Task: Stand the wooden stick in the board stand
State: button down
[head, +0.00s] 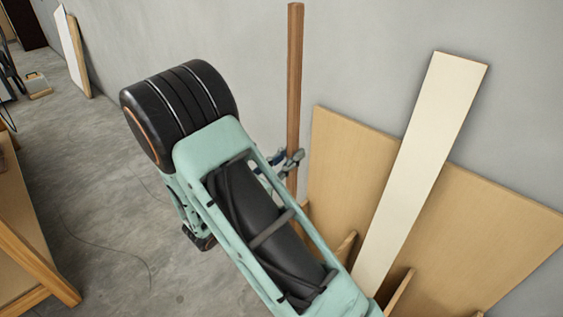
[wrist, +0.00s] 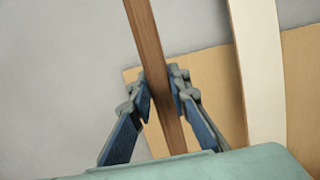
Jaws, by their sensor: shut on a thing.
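The wooden stick (head: 294,85) is a long brown rod, nearly upright in the head view, in front of the grey wall. My gripper (head: 290,160) is shut on the stick, and in the wrist view my gripper (wrist: 160,92) has a finger on each side of the stick (wrist: 148,45). The board stand (head: 345,245) is a wooden stand with a tall back panel and low dividers, right of the stick. The stick's lower end is hidden behind my arm, so I cannot tell whether it touches the stand or floor.
A wooden table (head: 30,245) is at the left edge. Boards (head: 75,50) lean on the far wall. The concrete floor (head: 110,210) between is mostly clear, with a thin cable.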

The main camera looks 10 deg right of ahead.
jog(key=f+x, duration=0.1)
jog(key=x, duration=0.8)
notch_tip(320, 180, down, 19)
jog(key=b, duration=1.3)
jog(key=shift+d+b, duration=0.25)
jog(key=shift+b, duration=0.15)
jog(key=shift+w+f, duration=0.1)
jog(key=shift+f, duration=0.1)
notch_tip(320, 180, down, 3)
jog(key=shift+r+b, duration=0.15)
jog(key=shift+b, duration=0.75)
jog(key=shift+d, duration=0.1)
jog(key=shift+f+p+x, duration=0.15)
jog(key=shift+p+x, duration=0.15)
jog(key=shift+x, duration=0.95)
jog(key=shift+f+p+x, duration=0.2)
jog(key=shift+p+x, duration=0.05)
jog(key=shift+x, duration=0.95)
